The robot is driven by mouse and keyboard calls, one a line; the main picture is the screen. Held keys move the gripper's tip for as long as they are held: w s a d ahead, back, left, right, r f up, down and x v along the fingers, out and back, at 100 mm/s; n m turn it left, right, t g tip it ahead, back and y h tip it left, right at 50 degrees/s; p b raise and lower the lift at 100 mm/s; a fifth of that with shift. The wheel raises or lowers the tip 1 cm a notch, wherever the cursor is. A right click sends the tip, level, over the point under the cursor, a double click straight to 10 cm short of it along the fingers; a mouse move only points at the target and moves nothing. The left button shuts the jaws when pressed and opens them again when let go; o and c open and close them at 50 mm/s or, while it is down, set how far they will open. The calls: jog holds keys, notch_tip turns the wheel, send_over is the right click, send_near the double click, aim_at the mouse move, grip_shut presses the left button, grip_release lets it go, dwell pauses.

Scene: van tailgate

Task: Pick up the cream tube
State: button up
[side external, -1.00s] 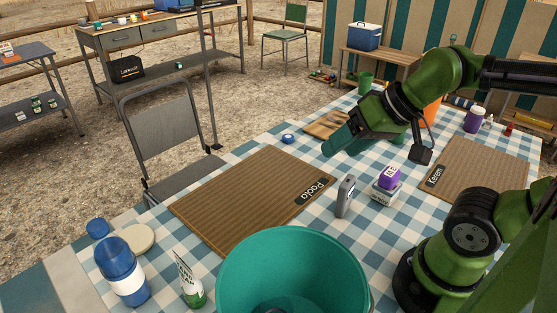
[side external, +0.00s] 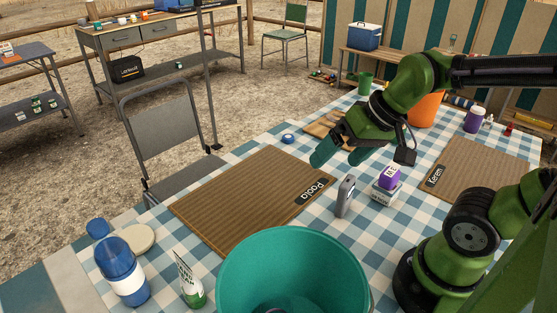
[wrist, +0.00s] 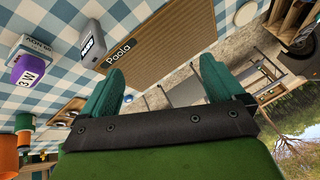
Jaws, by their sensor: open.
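The likely cream tube (side external: 188,280), white with a green cap end, stands on the checked cloth at the front left, beside a blue bottle. It does not show in the wrist view. My gripper (side external: 342,158) is open and empty above the far part of the table, well away from the tube. Its two green fingers also show spread apart in the wrist view (wrist: 162,70).
A teal bucket (side external: 240,270) stands just right of the tube. The "Paola" mat (side external: 245,200), a grey device (side external: 345,196) and a purple-topped item (side external: 389,178) lie between.

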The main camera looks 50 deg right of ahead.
jog(key=w+a+f+m+g+y, duration=0.1)
jog(key=a+f+m+g+y, duration=0.15)
jog(key=f+g, duration=0.4)
jog(key=m+t+y, duration=0.1)
jog(key=m+y, duration=1)
jog(key=y, duration=0.3)
send_near(190, 282)
jog(key=w+a+r, duration=0.3)
jog(key=a, duration=0.2)
jog(key=shift+s+a+r, duration=0.1)
jog(key=shift+s+a, duration=0.05)
jog(key=shift+a, duration=1.35)
jog(key=shift+s+a+r, duration=0.1)
jog(key=shift+a, duration=1.45)
jog(key=c, duration=1.4)
